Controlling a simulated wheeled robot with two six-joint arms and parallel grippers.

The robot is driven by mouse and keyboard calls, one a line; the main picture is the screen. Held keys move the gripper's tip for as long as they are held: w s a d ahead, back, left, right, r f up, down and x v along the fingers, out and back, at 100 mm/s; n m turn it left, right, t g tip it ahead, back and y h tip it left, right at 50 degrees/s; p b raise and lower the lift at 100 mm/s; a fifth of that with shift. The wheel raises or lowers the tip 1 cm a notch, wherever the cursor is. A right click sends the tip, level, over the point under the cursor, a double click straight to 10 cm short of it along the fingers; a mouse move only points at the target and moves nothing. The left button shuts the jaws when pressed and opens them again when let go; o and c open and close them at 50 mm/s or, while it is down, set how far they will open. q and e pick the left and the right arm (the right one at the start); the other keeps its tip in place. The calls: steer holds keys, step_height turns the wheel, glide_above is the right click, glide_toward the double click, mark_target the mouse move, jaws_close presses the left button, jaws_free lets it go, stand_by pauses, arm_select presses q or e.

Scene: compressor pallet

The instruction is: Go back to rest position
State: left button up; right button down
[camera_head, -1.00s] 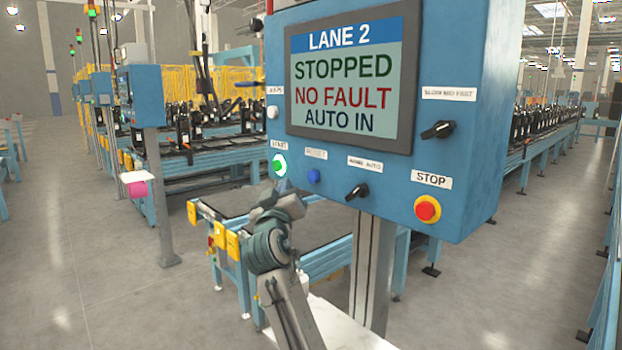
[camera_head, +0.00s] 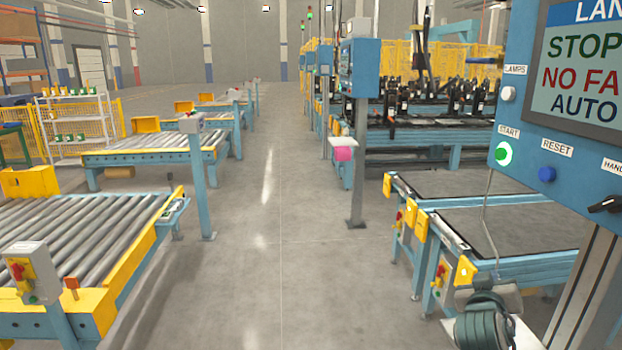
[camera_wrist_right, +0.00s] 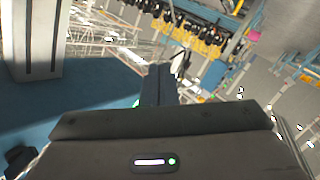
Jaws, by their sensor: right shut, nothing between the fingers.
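My right gripper (camera_head: 489,292) is low in the head view, below the blue control panel (camera_head: 568,200) and apart from its buttons. In the right wrist view the shut fingers of my right gripper (camera_wrist_right: 158,84) point away from the camera with nothing between them. The panel's green START button (camera_head: 504,154) is lit, with the blue RESET button (camera_head: 546,174) beside it. The panel's screen (camera_head: 585,75) is cut off by the picture's right edge. My left gripper is not in view.
A conveyor table with dark belts (camera_head: 490,225) stands behind my right arm. A roller conveyor (camera_head: 75,235) with a yellow frame is on the left. The aisle floor (camera_head: 270,260) between is clear.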

steer(key=s+a+f+n+g+y, duration=0.1)
steer(key=s+a+f+g+y, duration=0.1)
steer(key=s+f, duration=0.65)
steer(key=s+a+f+g+y, duration=0.2)
steer(key=s+a+f+y, duration=0.1)
steer(key=s+f, duration=0.55)
steer(key=s+a+f+g+y, duration=0.1)
steer(key=s+a+f+g, duration=0.1)
steer(key=s+f, duration=0.35)
steer(key=s+a+f+n+g+y, duration=0.1)
steer(key=s+a+f+g+y, duration=0.1)
steer(key=s, duration=0.6)
steer(key=s+a+f+g+y, duration=0.1)
steer(key=s+a+f+g, duration=0.15)
steer(key=s, duration=0.35)
step_height(320, 180, down, 30)
steer(key=d, duration=0.3)
steer(key=s+d+f+g, duration=0.1)
steer(key=s+f+g, duration=0.1)
steer(key=s+f, duration=1.6)
step_height(320, 180, down, 3)
steer(key=shift+s+d+r, duration=0.15)
steer(key=shift+r, duration=0.05)
